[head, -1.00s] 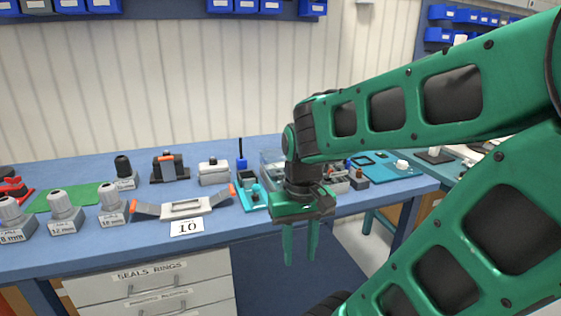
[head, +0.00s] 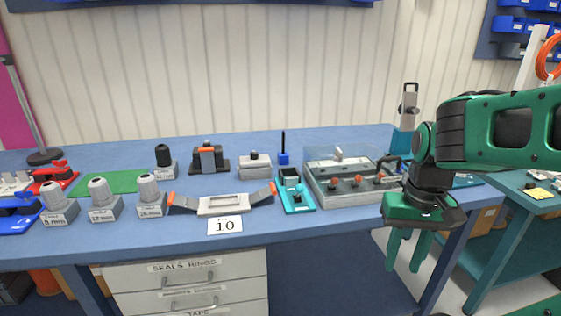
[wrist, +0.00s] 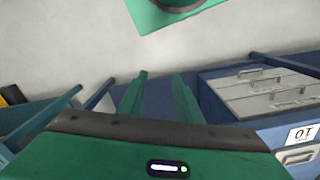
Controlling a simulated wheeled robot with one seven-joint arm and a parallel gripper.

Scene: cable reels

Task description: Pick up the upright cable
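No thing in view is clearly an upright cable. An orange coil (head: 549,55), possibly cable, hangs by a white post (head: 526,70) at the far upper right of the head view, cut by the picture edge. My gripper (head: 405,266) hangs in front of the bench's right end, fingers pointing down. The two fingers are apart with nothing between them. They also show apart and empty in the wrist view (wrist: 160,85). The gripper is well left of the orange coil and lower in the picture.
The blue bench (head: 120,240) carries several gauges, fixtures and a clear-covered tray (head: 350,195). A teal side table (head: 525,190) stands at the right. A tall teal-and-grey stand (head: 408,115) is behind my gripper. Floor shows between bench and side table.

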